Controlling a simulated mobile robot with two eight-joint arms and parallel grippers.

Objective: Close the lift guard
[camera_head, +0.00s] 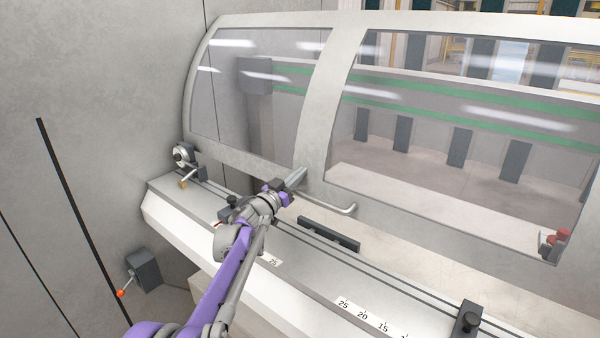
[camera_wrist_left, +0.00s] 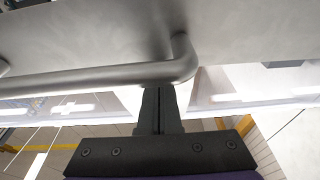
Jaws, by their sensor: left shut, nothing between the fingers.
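The lift guard (camera_head: 318,100) is a curved pale grey frame with clear panels, above the machine's bench. My right gripper is not in view.
The bench (camera_head: 300,262) has a scale and a dark block (camera_head: 328,234) below the handle. A black clamp knob (camera_head: 467,318) is at front right. A small box with a red-tipped lever (camera_head: 145,270) is at left. A red-topped part (camera_head: 553,240) is at right.

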